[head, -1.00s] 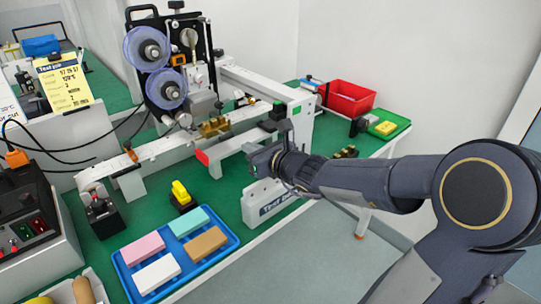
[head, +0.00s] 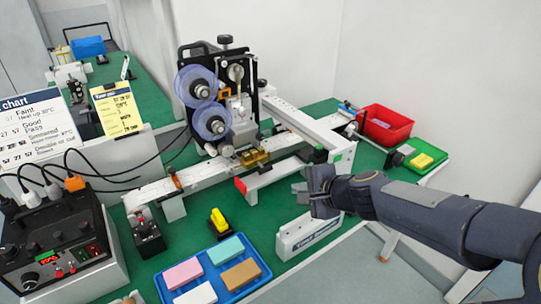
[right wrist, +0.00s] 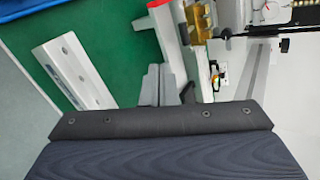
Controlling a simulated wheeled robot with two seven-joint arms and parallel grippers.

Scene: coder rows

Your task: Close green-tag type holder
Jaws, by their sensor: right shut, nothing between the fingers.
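A small green tag (head: 338,158) sits on the front end of the white arm (head: 310,128) of the coder machine. A red tag (head: 240,186) marks the near left end of a lower white bar. A brass-coloured block (head: 255,158) sits on the machine's rail; it also shows in the right wrist view (right wrist: 195,22). Which part is the green-tag holder itself, and whether it stands open, I cannot tell. My right gripper (head: 318,186) is shut and empty, in front of the white arm and below the green tag. Its fingers (right wrist: 158,86) are together in the right wrist view.
A white lettered block (head: 308,236) stands at the table's front edge below my right gripper. A blue tray (head: 262,278) of coloured blocks, a yellow-topped item (head: 218,222) and a control box (head: 60,245) stand left. A red bin (head: 385,124) and green tray (head: 437,158) stand right.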

